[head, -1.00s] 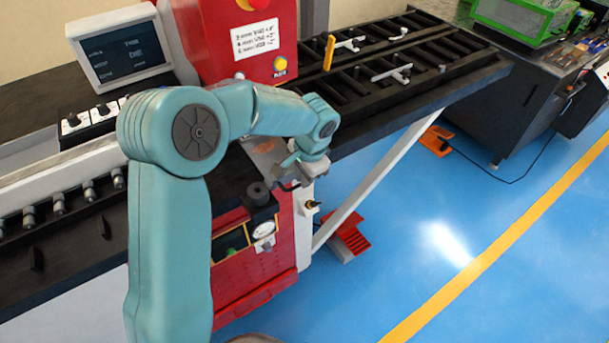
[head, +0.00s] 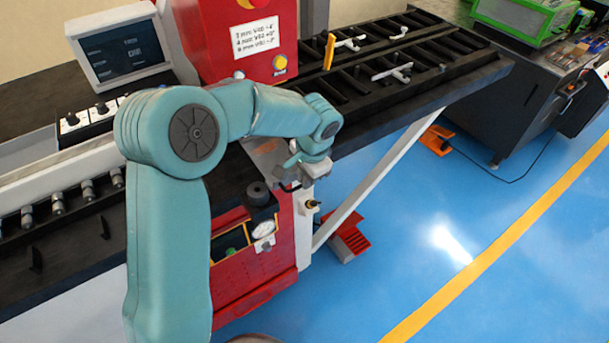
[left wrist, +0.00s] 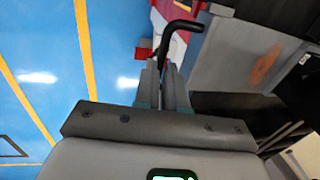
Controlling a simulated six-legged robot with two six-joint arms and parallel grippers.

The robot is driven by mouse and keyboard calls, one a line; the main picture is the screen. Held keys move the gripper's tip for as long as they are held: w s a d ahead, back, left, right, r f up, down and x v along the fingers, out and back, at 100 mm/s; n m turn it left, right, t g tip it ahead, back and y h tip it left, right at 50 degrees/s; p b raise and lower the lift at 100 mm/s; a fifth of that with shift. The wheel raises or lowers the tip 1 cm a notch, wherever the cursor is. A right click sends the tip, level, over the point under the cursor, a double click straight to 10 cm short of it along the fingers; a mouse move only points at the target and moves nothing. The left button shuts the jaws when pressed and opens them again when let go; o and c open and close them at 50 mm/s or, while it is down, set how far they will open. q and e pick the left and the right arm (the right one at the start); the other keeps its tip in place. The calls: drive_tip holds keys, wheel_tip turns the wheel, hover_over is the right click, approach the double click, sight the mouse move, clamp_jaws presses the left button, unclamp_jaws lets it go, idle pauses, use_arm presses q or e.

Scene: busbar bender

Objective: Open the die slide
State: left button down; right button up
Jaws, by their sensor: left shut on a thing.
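The black bent handle (left wrist: 184,28) shows in the left wrist view, rising from between my left gripper's fingers (left wrist: 167,78). The fingers are closed around its lower part. In the head view my left gripper (head: 296,176) is at the right front of the red bender housing (head: 254,278), by the machine's table edge. My own wrist and fingers hide most of the handle there. A grey steel block with an orange-brown patch (left wrist: 264,66) lies right of the handle in the wrist view. I cannot make out the die slide itself. My right gripper is not in view.
A black rack table (head: 440,80) with a yellow upright piece (head: 329,52) extends to the back right. A screen (head: 120,48) stands at left. A red foot pedal (head: 349,243) is on the blue floor.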

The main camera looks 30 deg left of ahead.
use_arm(q)
drive_tip(key=s+d+b, duration=0.3)
drive_tip(key=s+d, duration=0.1)
drive_tip(key=d, duration=0.6)
drive_tip(key=s+d+b, duration=0.2)
drive_tip(key=s+d, duration=0.2)
drive_tip(key=d, duration=0.6)
drive_tip(key=shift+s+b, duration=0.2)
drive_tip(key=shift+b, duration=0.2)
drive_tip(key=c, duration=1.2)
unclamp_jaws()
wheel_tip(320, 180, up, 16)
drive_tip(key=s+d+p, duration=0.1)
drive_tip(key=d, duration=0.1)
drive_tip(key=shift+d, duration=0.4)
